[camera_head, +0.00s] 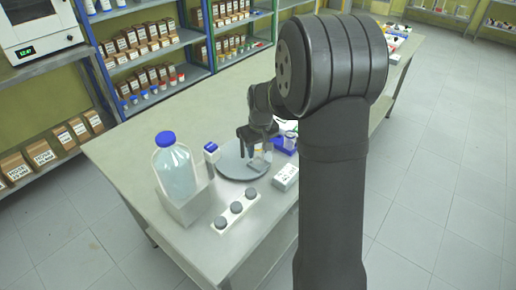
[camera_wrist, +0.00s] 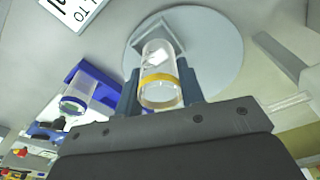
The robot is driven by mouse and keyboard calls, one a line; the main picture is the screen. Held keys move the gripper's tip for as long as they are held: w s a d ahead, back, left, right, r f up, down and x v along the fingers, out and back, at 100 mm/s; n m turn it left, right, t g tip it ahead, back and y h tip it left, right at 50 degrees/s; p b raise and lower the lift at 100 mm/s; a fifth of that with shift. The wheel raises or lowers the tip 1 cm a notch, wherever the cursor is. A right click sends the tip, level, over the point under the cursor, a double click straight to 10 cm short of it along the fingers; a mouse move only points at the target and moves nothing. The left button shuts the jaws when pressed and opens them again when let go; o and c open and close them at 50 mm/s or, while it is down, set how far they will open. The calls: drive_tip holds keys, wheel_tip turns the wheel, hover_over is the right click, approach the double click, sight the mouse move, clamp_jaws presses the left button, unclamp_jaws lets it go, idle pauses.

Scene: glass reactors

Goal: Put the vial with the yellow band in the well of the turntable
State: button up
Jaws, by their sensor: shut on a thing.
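The vial with the yellow band (camera_wrist: 158,77) is clear and stands between my gripper's fingers in the wrist view. My gripper (camera_head: 258,142) is shut on it, over the turntable, in the head view; it also shows in the wrist view (camera_wrist: 160,92). The turntable (camera_head: 231,167) is a round grey disc, also in the wrist view (camera_wrist: 220,60). Its square well (camera_wrist: 171,29) shows just beyond the vial's far end and is partly hidden by it. I cannot tell whether the vial's end is inside the well or above it.
A blue rack (camera_head: 284,148) with a clear vial (camera_wrist: 76,98) stands beside the turntable. A white labelled box (camera_head: 286,177), a blue-capped bottle (camera_head: 174,172) in a white holder, a small blue-topped container (camera_head: 211,152) and a white block with three grey caps (camera_head: 236,208) surround it.

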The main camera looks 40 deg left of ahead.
drive_tip(key=shift+f, duration=0.25)
drive_tip(key=shift+f, duration=0.35)
drive_tip(key=shift+f, duration=0.45)
idle(0.5)
drive_tip(key=o, duration=1.3)
drive_tip(key=shift+r, duration=0.1)
drive_tip(key=shift+r, duration=3.45)
drive_tip(key=shift+f, duration=0.1)
